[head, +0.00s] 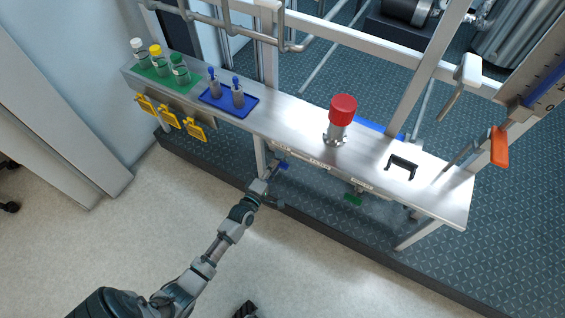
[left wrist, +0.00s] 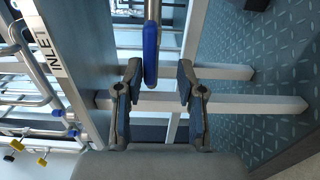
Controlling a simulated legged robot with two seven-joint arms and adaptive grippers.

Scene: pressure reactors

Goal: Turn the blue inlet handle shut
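The blue inlet handle (head: 283,165) hangs below the front edge of the steel bench, near the middle. In the left wrist view the handle (left wrist: 151,52) is a long blue grip on a metal stem, beside a white INLET label (left wrist: 48,49). My left gripper (head: 267,188) is just in front of and below the bench edge. Its fingers are open in the left wrist view (left wrist: 158,82). The handle's end appears between them, nearer the left finger, with gaps on both sides. A small dark part at the head view's bottom edge may be my right gripper; its fingers cannot be made out.
On the bench (head: 290,127) stand a red-capped valve (head: 342,110), a blue tray (head: 211,99) with two bottles, a green mat with three capped bottles, and a black handle (head: 403,163). A green handle (head: 353,199) hangs under the bench, right of the blue one. Yellow tags (head: 170,117) hang at left.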

